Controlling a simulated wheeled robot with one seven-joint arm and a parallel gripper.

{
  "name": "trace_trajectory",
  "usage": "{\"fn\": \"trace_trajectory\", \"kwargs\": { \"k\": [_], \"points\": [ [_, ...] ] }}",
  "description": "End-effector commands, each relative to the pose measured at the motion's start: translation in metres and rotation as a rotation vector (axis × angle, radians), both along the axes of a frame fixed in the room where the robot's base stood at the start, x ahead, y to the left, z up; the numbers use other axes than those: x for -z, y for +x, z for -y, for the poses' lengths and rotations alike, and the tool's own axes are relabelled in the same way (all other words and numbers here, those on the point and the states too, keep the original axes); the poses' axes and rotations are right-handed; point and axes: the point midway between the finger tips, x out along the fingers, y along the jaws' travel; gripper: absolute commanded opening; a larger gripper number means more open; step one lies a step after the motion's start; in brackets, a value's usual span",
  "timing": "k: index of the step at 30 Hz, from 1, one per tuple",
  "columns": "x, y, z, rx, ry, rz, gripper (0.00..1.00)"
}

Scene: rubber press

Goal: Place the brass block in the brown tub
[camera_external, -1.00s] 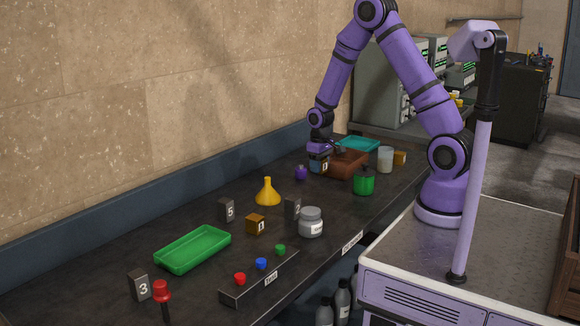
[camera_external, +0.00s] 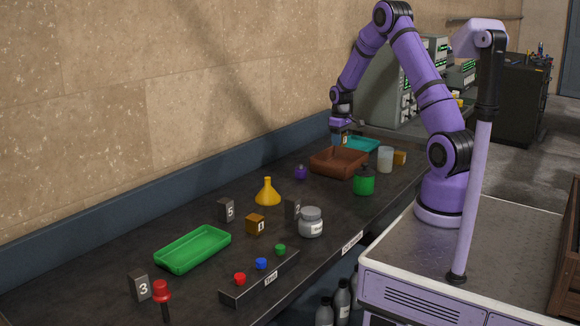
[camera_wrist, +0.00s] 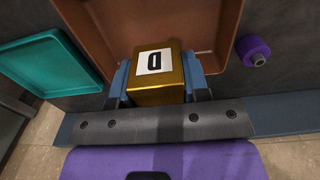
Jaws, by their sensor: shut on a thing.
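My gripper (camera_external: 341,139) is shut on the brass block (camera_wrist: 158,78), a gold cube with a black mark on a white label. In the wrist view the blue fingers press its left and right sides. In the external view the block (camera_external: 345,140) shows small, held above the back edge of the brown tub (camera_external: 338,163). The brown tub also shows in the wrist view (camera_wrist: 98,28), behind the block. Its visible floor is bare, but the block hides part of it.
A teal tray (camera_external: 361,145) lies beyond the tub. The wall is close behind.

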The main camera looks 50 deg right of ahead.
Motion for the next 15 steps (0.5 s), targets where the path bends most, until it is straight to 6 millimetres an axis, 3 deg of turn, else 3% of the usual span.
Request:
{"fn": "trace_trajectory", "kwargs": {
  "k": [10,15],
  "points": [
    [0.047,0.000,0.006,-0.001,0.001,-0.002,0.04],
    [0.061,0.000,0.006,-0.001,0.000,0.000,0.04]
  ]
}}
